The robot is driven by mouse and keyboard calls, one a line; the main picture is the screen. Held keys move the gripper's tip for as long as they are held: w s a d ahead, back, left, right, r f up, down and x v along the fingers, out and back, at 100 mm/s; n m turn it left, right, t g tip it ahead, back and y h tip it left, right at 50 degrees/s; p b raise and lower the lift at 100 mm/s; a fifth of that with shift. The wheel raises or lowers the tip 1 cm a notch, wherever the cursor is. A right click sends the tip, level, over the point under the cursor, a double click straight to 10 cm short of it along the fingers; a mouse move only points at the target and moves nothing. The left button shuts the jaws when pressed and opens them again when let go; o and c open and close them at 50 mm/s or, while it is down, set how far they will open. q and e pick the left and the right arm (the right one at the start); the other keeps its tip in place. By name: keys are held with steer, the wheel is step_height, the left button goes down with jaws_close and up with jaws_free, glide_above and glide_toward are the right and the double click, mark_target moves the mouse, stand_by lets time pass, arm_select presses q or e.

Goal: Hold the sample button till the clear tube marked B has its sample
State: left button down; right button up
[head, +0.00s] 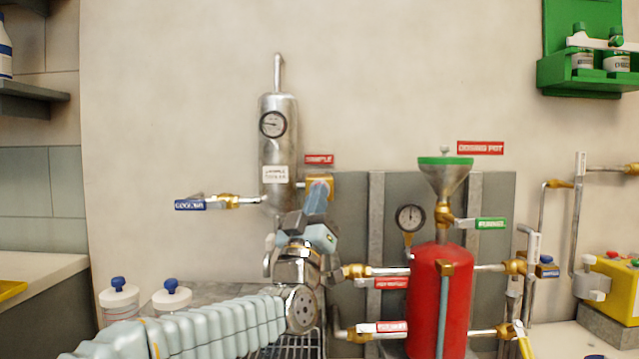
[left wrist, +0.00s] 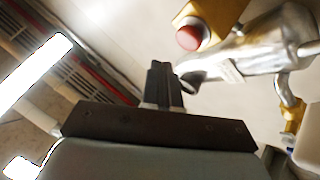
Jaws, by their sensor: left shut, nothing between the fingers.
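The red sample button (left wrist: 188,37) sits on a yellow box (left wrist: 213,14) in the left wrist view. In the head view the box (head: 328,184) shows under the red SAMPLE sign (head: 319,160), beside the steel sample cooler (head: 278,150); my arm hides the button there. My left gripper (left wrist: 158,68) is shut and empty. Its fingertips lie below and left of the button in the wrist view, apart from it in the picture; I cannot tell the depth gap. In the head view the left gripper (head: 317,198) is in front of the box. I cannot make out the clear tube marked B.
A blue-handled valve (head: 205,204) sticks out left of the cooler. A red dosing pot (head: 440,300) with pipes and valves stands to the right. Two blue-capped bottles (head: 118,300) stand behind my forearm. A wire rack (head: 300,345) is partly hidden by my arm.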

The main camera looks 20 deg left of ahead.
arm_select(q)
steer(key=shift+w+a+f, duration=0.1)
steer(key=shift+w+a, duration=0.15)
steer(key=shift+w, duration=0.6)
stand_by(0.9)
steer(key=shift+w, duration=0.1)
stand_by(0.5)
steer(key=shift+w+a, duration=0.1)
steer(key=shift+w, duration=0.25)
steer(key=shift+w+a, duration=0.2)
steer(key=shift+w, duration=0.3)
stand_by(1.9)
steer(key=shift+b, duration=0.3)
steer(key=shift+s+d+b, duration=0.3)
steer(key=shift+s+b, duration=0.5)
steer(key=shift+s, duration=0.15)
